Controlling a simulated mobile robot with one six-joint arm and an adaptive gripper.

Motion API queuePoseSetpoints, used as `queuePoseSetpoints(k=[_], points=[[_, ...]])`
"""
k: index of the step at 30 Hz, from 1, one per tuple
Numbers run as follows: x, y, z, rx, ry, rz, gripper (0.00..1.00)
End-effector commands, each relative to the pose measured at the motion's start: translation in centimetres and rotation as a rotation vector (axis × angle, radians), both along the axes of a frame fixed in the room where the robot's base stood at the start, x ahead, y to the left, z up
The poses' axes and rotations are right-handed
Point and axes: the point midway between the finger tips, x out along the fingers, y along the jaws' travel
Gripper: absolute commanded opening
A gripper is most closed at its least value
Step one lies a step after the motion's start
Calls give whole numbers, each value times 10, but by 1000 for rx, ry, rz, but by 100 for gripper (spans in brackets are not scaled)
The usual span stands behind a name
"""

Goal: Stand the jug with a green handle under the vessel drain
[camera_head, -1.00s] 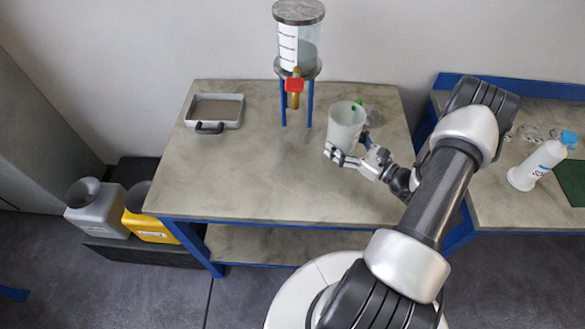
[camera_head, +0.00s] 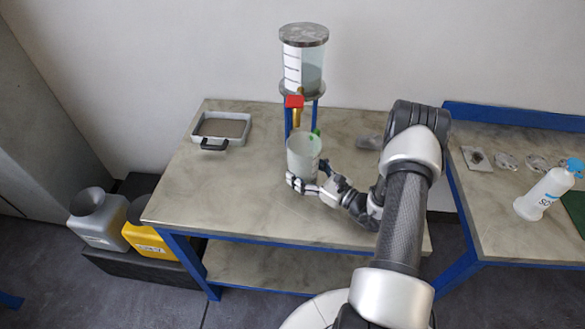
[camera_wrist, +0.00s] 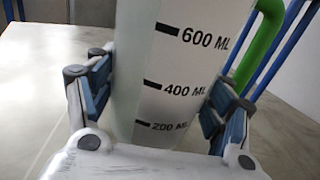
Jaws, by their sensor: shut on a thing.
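The jug (camera_head: 303,152) is whitish and translucent, with a bit of its green handle (camera_head: 316,132) showing at its far right side. In the wrist view the jug (camera_wrist: 165,70) is upright between the fingers, with marks up to 600 ML, and the green handle (camera_wrist: 262,45) is at upper right. My gripper (camera_head: 304,186) is shut on the lower body of the jug. The vessel (camera_head: 303,65) stands on a blue-legged stand behind the jug, with a red-handled brass drain (camera_head: 295,108) below it. The jug is in front of the drain; whether it touches the table I cannot tell.
A tray with a black handle (camera_head: 221,130) lies on the table's left. A grey object (camera_head: 370,142) lies right of the jug. Grey (camera_head: 98,218) and yellow (camera_head: 146,238) canisters stand left of the table. A wash bottle (camera_head: 548,190) is on the right bench. The front left tabletop is clear.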

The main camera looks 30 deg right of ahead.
Motion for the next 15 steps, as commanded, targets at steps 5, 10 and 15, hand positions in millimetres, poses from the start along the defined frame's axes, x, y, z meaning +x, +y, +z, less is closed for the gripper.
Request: queuePoseSetpoints(k=[5,10,15], points=[[11,5,0,-1,0,1,41],[34,16,-1,-2,-2,4,41],[41,17,-16,0,0,-1,41]])
